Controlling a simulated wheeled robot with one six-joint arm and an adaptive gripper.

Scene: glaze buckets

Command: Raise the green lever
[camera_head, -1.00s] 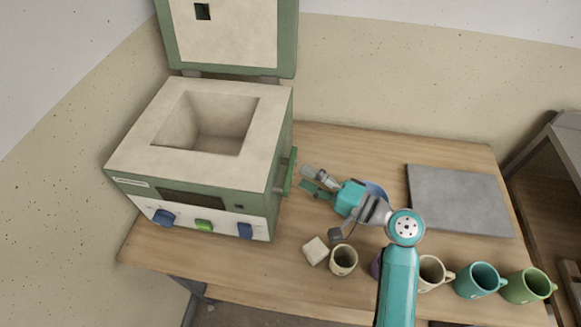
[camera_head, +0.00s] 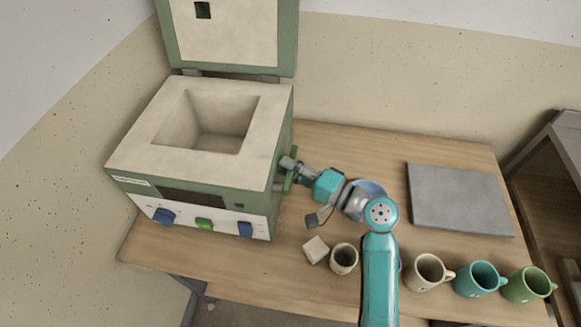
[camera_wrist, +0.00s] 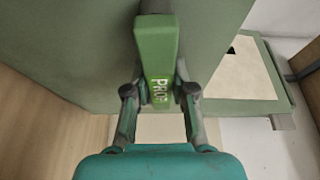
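The green lever (camera_head: 290,170) is a flat bar on the right side of the kiln, partly hidden by my gripper in the head view. In the wrist view the lever (camera_wrist: 157,55) fills the upper middle, with pale lettering near its lower end. My gripper (camera_head: 287,167) is at the lever, reaching in from the right. In the wrist view the fingers of my gripper (camera_wrist: 160,92) stand on either side of the lever, very close to its edges. I cannot tell whether they press on it.
The kiln (camera_head: 120,150) has its lid (camera_head: 230,35) open and an empty chamber. A grey slab (camera_head: 460,200) lies at the right. A pale block (camera_head: 316,250) and several mugs, including a teal one (camera_head: 480,280), line the table's front. A blue round thing (camera_head: 372,187) is partly behind my arm.

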